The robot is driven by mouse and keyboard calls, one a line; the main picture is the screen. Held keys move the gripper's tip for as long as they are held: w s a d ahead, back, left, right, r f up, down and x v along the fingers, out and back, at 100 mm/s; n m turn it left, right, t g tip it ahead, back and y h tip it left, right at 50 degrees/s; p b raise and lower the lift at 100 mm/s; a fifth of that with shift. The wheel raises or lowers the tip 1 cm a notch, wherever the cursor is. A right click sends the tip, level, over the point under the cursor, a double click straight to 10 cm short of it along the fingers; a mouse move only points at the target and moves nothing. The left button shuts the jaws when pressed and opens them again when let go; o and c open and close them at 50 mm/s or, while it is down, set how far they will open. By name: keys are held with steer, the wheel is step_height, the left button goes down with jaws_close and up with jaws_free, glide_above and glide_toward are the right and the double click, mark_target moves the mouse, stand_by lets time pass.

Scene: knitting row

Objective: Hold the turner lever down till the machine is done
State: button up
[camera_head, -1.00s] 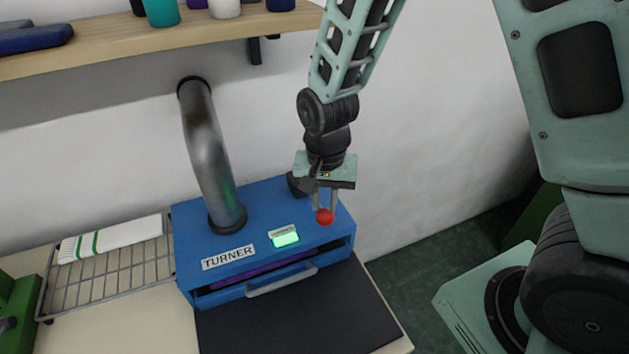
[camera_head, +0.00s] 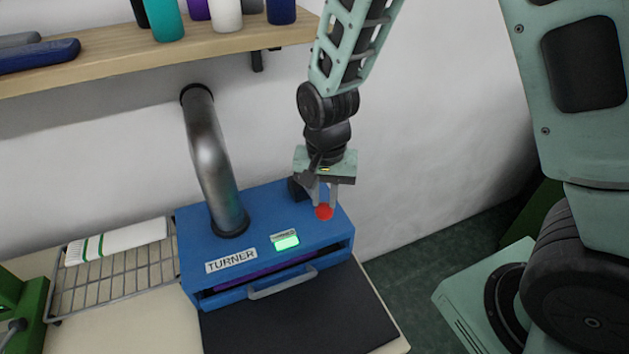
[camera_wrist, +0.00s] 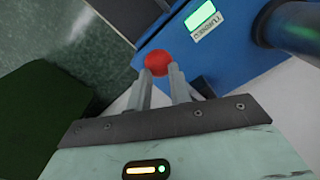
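The turner machine (camera_head: 197,262) is a blue box with a "TURNER" label, a lit green light (camera_head: 286,243) and a front drawer with purple inside. Its lever's red ball knob (camera_head: 324,212) is at the right end of the box; it also shows in the wrist view (camera_wrist: 158,63). The lever's shaft is mostly hidden by the hand, so its angle is hard to read. My gripper (camera_head: 325,203) points down from above with its fingertips on both sides of the knob.
A grey pipe (camera_head: 211,165) rises from the machine to the wall. A wire rack (camera_head: 118,278) with a striped white cloth (camera_head: 116,238) stands at the left. A dark mat (camera_head: 297,312) lies in front. A shelf (camera_head: 110,62) with yarn cones runs above.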

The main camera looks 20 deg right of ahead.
step_height(320, 180, up, 10)
steer(key=p, duration=0.8)
stand_by(0.5)
steer(key=s+a+f+n+b, duration=0.2)
steer(key=s+a+n+b, duration=0.1)
steer(key=s+n+b, duration=0.4)
steer(key=s+a+f+n+b, duration=0.3)
steer(key=s+n+b, duration=0.3)
steer(key=s+b, duration=0.3)
steer(key=shift+s+a+n+y, duration=0.15)
steer(key=shift+s+n+y, duration=0.2)
steer(key=shift+s, duration=0.9)
